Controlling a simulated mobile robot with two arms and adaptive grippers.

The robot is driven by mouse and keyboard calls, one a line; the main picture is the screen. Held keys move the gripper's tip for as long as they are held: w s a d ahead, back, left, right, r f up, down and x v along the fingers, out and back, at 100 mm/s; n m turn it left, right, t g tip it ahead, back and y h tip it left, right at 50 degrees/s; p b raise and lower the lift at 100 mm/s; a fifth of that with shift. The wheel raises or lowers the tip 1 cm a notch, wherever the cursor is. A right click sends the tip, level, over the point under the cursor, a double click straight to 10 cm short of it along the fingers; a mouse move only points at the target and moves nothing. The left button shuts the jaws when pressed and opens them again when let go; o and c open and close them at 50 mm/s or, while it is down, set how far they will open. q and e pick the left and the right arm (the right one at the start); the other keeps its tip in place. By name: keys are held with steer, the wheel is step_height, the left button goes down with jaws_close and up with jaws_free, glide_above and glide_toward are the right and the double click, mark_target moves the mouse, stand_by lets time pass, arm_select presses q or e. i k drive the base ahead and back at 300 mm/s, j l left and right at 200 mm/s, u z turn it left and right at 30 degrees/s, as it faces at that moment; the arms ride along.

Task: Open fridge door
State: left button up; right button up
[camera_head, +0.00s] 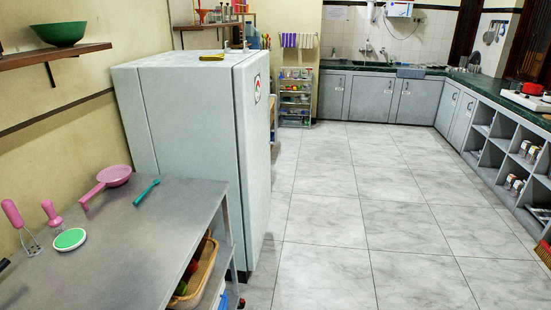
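The fridge (194,118) is a tall pale grey-white box standing against the left wall, beyond the steel table. Its door (256,150) faces right, toward the open floor, and I see it at a steep angle. The door looks closed against the body, with a narrow seam along its edge. A round sticker is on the upper part of the door. I cannot make out a handle clearly. Neither of my grippers shows in the head view.
A steel table (130,245) with pink and green utensils stands in front of the fridge, with a basket (195,275) beneath. Tiled floor (345,200) is clear to the fridge's right. A small rack (295,98) stands beyond it. Counters line the back and right.

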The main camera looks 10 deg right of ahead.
mark_target(250, 77)
steer(key=i+l, duration=0.45)
steer(key=i, duration=0.2)
steer(key=i+l+u, duration=0.1)
steer(key=i, duration=0.4)
steer(key=l, duration=0.1)
